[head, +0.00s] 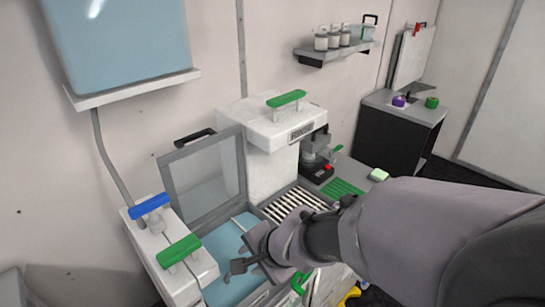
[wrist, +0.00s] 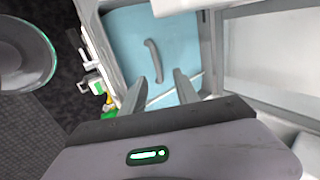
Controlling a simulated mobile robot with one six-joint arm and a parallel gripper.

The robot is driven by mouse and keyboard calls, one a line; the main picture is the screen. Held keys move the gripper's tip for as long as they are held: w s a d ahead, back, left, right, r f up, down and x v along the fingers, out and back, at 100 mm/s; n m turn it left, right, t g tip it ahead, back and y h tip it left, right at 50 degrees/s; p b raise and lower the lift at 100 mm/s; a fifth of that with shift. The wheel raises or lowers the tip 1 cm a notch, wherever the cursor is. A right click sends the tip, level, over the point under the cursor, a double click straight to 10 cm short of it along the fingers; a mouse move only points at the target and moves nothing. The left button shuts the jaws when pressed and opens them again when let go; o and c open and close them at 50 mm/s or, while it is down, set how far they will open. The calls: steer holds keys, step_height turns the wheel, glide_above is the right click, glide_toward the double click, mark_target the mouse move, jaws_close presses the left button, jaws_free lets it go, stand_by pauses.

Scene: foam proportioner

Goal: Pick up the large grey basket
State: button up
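No whole large grey basket can be made out. A grey-framed bay (head: 216,218) with a light blue inside stands under a raised lid with a clear pane (head: 203,178). In the wrist view the light blue surface (wrist: 128,38) carries a curved grey handle (wrist: 152,60); whether it belongs to the basket I cannot tell. My gripper (head: 238,258) is over this bay. In the wrist view my gripper (wrist: 158,84) has its two fingers apart with nothing between the tips, and the handle lies just beyond them. My arm hides part of the bay.
A white machine head with a green handle (head: 286,98) rises behind a slatted rack (head: 294,203). A white unit with blue (head: 149,206) and green (head: 179,250) handles stands at left. A wall shelf (head: 334,50) holds jars. Dark floor (wrist: 40,115) shows in the wrist view.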

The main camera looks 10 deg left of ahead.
steer(key=b+x, duration=0.1)
steer(key=x, duration=0.2)
steer(key=b+x, duration=0.2)
steer(key=x, duration=0.2)
steer(key=d+b+x, duration=0.1)
steer(key=b+x, duration=0.1)
steer(key=x, duration=0.1)
steer(key=shift+a+f, duration=0.2)
steer(key=shift+f, duration=0.45)
steer(key=shift+w+a+f, duration=0.15)
steer(key=shift+a+f, duration=0.05)
steer(key=shift+r, duration=0.2)
steer(key=shift+c, duration=0.5)
jaws_close()
